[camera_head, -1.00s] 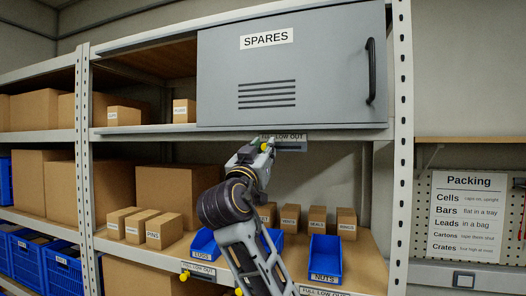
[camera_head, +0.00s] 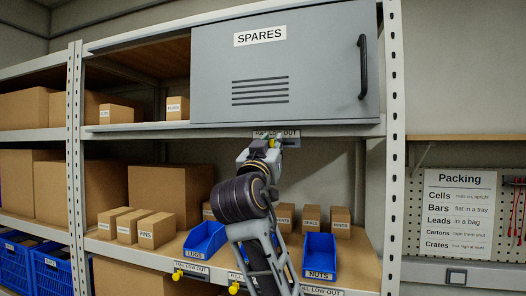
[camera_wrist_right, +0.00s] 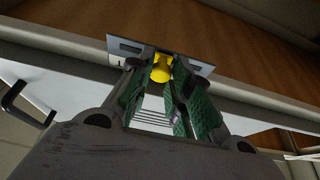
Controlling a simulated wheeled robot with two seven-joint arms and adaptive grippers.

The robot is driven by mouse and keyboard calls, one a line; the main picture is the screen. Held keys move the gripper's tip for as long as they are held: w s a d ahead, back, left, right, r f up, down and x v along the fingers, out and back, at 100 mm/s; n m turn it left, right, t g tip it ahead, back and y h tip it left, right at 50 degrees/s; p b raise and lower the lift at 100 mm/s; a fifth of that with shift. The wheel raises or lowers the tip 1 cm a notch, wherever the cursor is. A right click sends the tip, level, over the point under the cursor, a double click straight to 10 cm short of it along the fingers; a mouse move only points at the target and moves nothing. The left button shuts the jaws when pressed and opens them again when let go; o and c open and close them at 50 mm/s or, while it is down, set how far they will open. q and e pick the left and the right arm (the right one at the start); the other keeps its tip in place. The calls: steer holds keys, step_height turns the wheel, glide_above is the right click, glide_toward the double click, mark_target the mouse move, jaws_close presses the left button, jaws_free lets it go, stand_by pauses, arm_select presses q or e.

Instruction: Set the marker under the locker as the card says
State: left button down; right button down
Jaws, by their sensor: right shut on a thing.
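My right gripper (camera_head: 266,146) is raised to this plate. In the right wrist view its green-padded fingers (camera_wrist_right: 161,80) are shut on a round yellow marker (camera_wrist_right: 161,68), which lies in front of the middle of the plate (camera_wrist_right: 196,66). Which word the marker stands at cannot be told. My left gripper is out of view. No card giving the locker's setting can be read.
Below are blue bins marked LUGS (camera_head: 205,240) and NUTS (camera_head: 320,258), and small cartons (camera_head: 157,231). The lower shelf edge carries similar plates with yellow markers (camera_head: 177,276). A Packing notice (camera_head: 458,215) hangs on the pegboard at right. A white upright (camera_head: 394,150) stands right of the locker.

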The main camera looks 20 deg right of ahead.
stand_by(0.3)
steer(key=c, duration=1.3)
jaws_free()
steer(key=shift+v, duration=1)
steer(key=v, duration=1)
